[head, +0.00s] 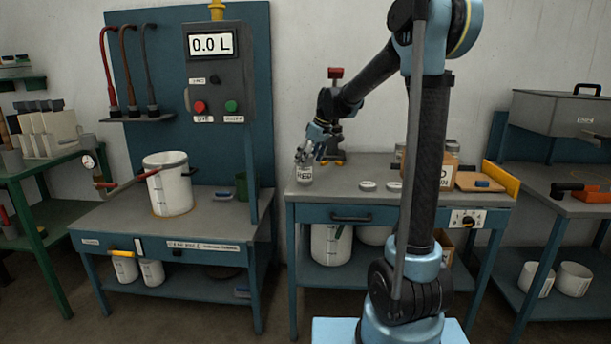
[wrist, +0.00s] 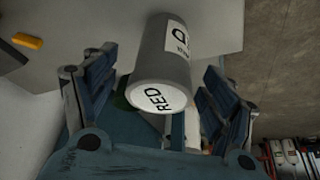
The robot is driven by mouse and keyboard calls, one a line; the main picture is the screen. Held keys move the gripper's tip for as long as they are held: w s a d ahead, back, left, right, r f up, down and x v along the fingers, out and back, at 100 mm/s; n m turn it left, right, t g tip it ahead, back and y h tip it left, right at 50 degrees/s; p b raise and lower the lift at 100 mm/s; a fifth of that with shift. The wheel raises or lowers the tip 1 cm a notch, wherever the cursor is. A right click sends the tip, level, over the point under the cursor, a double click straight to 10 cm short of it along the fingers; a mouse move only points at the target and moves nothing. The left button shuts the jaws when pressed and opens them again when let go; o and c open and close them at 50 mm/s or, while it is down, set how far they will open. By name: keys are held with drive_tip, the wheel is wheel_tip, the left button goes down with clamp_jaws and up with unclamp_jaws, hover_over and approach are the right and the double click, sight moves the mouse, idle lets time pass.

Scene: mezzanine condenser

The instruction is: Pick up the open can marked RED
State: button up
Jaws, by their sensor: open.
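A small grey can (head: 305,175) with a white label stands near the left front edge of the middle bench (head: 338,188). In the wrist view, the can (wrist: 158,62) has a white disc reading RED on its near end and a label on its side. From this view the end looks covered by the disc. My gripper (head: 306,157) is just above the can in the head view. In the wrist view its two blue jaws are open, one on each side of the can, with gaps visible. Nothing is held.
Two small pale discs (head: 368,186) lie to the right of the can. A red-topped fixture (head: 335,90) stands behind. A brown labelled box (head: 441,178) is partly hidden by my arm. A white bucket (head: 168,185) stands on the left bench.

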sight(305, 172)
drive_tip(key=shift+x, duration=2.3)
drive_tip(key=shift+s+a+r, duration=0.1)
drive_tip(key=c, duration=1.4)
